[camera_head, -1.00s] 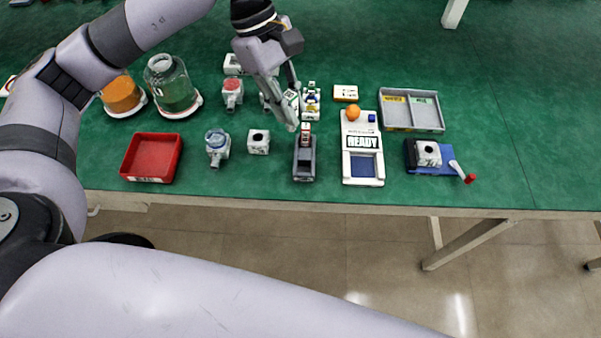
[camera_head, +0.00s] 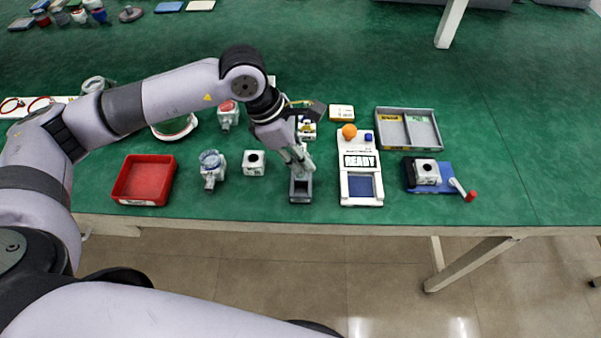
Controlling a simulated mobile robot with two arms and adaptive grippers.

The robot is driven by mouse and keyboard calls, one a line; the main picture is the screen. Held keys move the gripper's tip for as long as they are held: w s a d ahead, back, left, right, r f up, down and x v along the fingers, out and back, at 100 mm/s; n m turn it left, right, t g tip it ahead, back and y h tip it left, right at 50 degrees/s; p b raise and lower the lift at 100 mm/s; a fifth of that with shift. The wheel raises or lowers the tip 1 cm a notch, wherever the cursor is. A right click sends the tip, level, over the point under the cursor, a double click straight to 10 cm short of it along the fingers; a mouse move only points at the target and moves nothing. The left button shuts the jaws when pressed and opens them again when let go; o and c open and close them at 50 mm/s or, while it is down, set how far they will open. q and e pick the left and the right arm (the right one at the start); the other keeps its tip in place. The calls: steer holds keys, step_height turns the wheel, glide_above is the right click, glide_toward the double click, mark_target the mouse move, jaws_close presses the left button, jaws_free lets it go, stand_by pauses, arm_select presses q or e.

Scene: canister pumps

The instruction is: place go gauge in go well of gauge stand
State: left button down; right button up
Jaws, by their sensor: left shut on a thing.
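The gauge stand (camera_head: 301,198) is a small dark grey block near the front edge of the table. My left gripper (camera_head: 304,166) is over the back part of the stand and shut on the go gauge. The fingers hide nearly all of the gauge, so I cannot tell whether it touches the stand or is inside a well. The front well of the stand looks empty. The back end of the stand is hidden behind the gripper. My right gripper is not in view.
A white device marked READY (camera_head: 359,161) stands close right of the stand. A white block with a hole (camera_head: 254,163) and a red bin (camera_head: 144,181) are to the left. A divided grey tray (camera_head: 407,111) and a blue fixture (camera_head: 449,187) are to the right.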

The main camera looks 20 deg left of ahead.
mark_target(300, 176)
arm_select(q)
step_height(300, 176, down, 7)
steer(key=shift+f+p, duration=0.15)
steer(key=shift+p, duration=0.2)
steer(key=shift+f, duration=0.1)
steer(key=c, duration=1.5)
jaws_free()
steer(key=shift+r, duration=0.25)
steer(key=b+v, duration=0.2)
steer(key=v, duration=0.9)
steer(key=shift+a+r, duration=0.25)
steer(key=shift+r, duration=0.1)
